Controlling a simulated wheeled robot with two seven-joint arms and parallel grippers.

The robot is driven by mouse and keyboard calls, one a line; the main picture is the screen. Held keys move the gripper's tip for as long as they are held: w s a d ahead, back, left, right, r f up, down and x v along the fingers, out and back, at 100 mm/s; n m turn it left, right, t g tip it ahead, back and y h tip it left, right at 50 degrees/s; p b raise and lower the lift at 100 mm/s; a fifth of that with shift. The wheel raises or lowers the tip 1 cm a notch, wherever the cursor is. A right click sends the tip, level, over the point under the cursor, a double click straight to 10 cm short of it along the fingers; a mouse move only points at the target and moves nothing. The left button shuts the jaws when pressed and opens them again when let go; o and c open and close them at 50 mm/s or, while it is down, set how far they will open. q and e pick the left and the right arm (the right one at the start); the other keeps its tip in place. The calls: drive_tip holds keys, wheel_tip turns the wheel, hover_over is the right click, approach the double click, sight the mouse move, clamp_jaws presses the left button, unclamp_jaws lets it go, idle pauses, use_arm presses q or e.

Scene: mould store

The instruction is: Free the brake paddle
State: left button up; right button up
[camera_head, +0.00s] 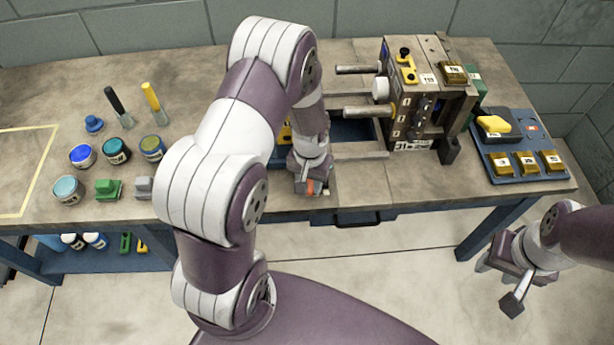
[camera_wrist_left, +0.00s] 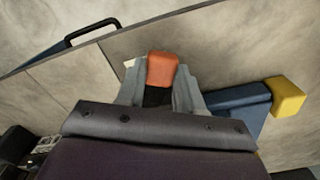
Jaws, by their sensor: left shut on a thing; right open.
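The brake paddle appears to be the orange block (camera_wrist_left: 162,68) in the left wrist view, on a dark stem. My left gripper (camera_wrist_left: 160,88) is shut around it, one finger on each side. In the head view the left gripper (camera_head: 311,188) points down near the bench's front edge, with a bit of orange showing at its tips. The gripper and arm hide most of the paddle and its mounting there. My right gripper (camera_head: 498,284) is open and empty, off the bench's front right, above the floor.
A mould block (camera_head: 418,108) with rods stands on the bench (camera_head: 40,95), right of my left arm. A blue panel (camera_head: 515,160) with yellow and brass blocks lies far right. Jars, brushes and small blocks stand left. A black handle (camera_head: 358,222) is on the bench's front.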

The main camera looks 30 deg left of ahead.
use_arm(q)
drive_tip(key=n, duration=0.1)
drive_tip(key=d+n+p, duration=0.1)
drive_tip(key=shift+w+r+n, duration=0.1)
drive_tip(key=shift+n, duration=0.3)
drive_tip(key=n, duration=0.1)
drive_tip(key=d+n+p, duration=0.1)
drive_tip(key=n, duration=0.1)
drive_tip(key=shift+w+d+n, duration=0.15)
drive_tip(key=shift+w+n, duration=0.15)
drive_tip(key=shift+w, duration=0.05)
drive_tip(key=n, duration=0.1)
drive_tip(key=w+d+n+p, duration=0.1)
drive_tip(key=n, duration=0.1)
drive_tip(key=shift+n, duration=0.3)
drive_tip(key=shift+w+d+n+p, duration=0.2)
drive_tip(key=shift+w+n, duration=0.1)
drive_tip(key=shift+n, duration=0.55)
drive_tip(key=shift+w+d+n+p, duration=0.15)
drive_tip(key=shift+w+n, duration=0.15)
drive_tip(key=shift+n, duration=0.55)
drive_tip(key=o, duration=1)
drive_tip(key=shift+o, duration=0.2)
wheel_tip(320, 180, up, 12)
drive_tip(key=shift+r, duration=0.25)
